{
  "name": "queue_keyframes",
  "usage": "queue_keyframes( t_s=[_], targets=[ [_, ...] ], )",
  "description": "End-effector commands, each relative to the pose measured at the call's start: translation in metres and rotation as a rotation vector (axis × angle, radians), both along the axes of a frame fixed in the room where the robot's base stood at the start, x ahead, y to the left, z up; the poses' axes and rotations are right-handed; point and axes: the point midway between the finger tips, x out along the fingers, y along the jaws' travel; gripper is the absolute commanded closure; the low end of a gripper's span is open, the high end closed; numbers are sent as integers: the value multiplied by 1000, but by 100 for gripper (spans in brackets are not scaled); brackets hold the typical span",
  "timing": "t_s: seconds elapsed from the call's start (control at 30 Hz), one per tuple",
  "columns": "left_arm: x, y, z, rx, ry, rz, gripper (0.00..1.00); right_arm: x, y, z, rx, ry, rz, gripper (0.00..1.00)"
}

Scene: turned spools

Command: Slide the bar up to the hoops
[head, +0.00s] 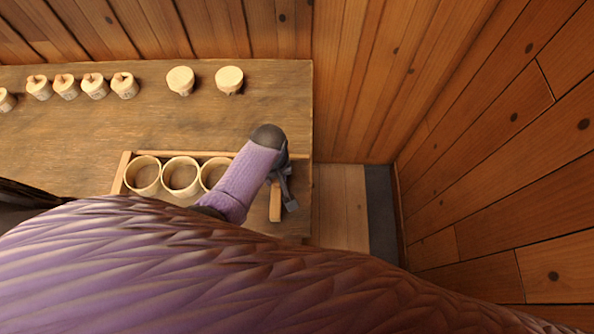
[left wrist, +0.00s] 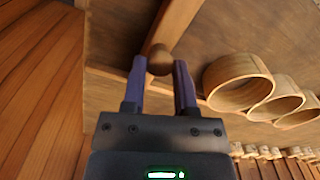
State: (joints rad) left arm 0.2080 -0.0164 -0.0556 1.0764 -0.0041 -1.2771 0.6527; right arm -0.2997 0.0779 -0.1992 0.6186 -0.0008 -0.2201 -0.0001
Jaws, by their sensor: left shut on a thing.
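Three round wooden hoops stand in a row; the nearest to the bar is partly hidden by my arm in the head view (head: 181,176). They also show at the right of the left wrist view (left wrist: 237,83). The wooden bar (head: 275,203) lies to the right of the row in the head view, with a gap between it and the nearest hoop. My left gripper (head: 287,190) is at the bar. My right gripper is not in view.
A thin wooden rail (head: 128,162) borders the hoops on the table (head: 90,135). Several pale spools (head: 95,87) line the back left, with two more (head: 229,80) farther right. Plank walls (head: 490,170) stand behind and to the right. The table behind the hoops is clear.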

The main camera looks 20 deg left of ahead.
Motion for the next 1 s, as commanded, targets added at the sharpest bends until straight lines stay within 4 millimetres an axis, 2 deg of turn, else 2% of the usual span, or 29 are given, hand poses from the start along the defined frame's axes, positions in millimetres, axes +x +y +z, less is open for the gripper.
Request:
queue_keyframes(
  t_s=[0.03, 0.1, 0.3, 0.43, 0.7, 0.73, 0.87, 0.9, 1.0],
  targets=[
    [-6, 15, 5, 6, 8, 3, 100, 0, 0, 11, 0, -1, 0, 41],
    [-11, 34, 4, 5, 7, 2, 100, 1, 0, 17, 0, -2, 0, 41],
    [-21, 69, 1, 2, 4, 1, 100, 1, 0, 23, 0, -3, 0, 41],
    [-23, 77, 0, 3, 3, 0, 100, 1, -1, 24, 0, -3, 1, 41],
    [-23, 77, 0, 2, 3, 0, 100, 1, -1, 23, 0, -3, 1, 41],
    [-23, 77, 0, 2, 2, 0, 60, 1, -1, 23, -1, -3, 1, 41],
    [-23, 77, 0, 2, 1, 0, 32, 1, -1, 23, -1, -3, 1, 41],
    [-23, 77, 0, 2, 1, 0, 28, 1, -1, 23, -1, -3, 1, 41],
    [-23, 77, 0, 2, 1, 0, 28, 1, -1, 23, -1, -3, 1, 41]
  ],
)
